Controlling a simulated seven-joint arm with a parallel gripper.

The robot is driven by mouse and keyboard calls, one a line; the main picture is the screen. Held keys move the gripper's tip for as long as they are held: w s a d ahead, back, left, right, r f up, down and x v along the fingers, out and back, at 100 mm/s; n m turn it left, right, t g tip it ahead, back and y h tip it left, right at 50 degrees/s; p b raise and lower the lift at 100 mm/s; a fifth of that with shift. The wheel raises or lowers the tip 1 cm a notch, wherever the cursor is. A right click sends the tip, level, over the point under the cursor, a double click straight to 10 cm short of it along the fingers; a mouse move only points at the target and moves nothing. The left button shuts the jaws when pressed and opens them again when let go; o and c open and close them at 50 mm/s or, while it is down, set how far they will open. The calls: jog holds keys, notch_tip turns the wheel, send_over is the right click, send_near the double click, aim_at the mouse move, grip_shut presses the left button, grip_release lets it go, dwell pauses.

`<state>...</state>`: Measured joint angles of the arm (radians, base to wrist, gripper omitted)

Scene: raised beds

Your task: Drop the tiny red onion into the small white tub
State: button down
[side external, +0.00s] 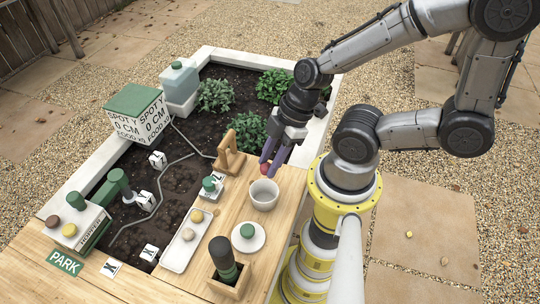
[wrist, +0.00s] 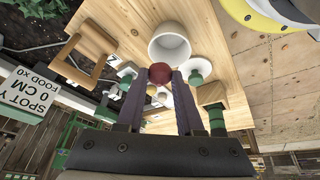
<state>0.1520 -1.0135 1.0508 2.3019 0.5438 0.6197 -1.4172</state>
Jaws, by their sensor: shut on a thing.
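The tiny red onion (side external: 265,169) is pinched between the purple fingertips of my gripper (side external: 270,162). In the wrist view the onion (wrist: 160,72) sits between the two finger ends of my gripper (wrist: 160,80). The small white tub (side external: 264,202) stands upright on the wooden table just in front of the onion. In the wrist view the tub (wrist: 169,37) is just beyond the onion, and its open mouth shows. The onion is held close to the tub's back rim in the side view; its exact height above the rim is hard to tell.
A wooden stand (side external: 229,164) is left of the tub. A white saucer with a green-topped item (side external: 248,231) lies in front. A long white tray (side external: 186,240) with small round items is to the left. A wooden box (side external: 230,282) holds a dark green-banded tool. Leafy plants grow behind.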

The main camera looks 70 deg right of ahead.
jog(key=shift+c, duration=2.3)
grip_release()
jog(key=v, duration=1.4)
jog(key=shift+a, duration=0.2)
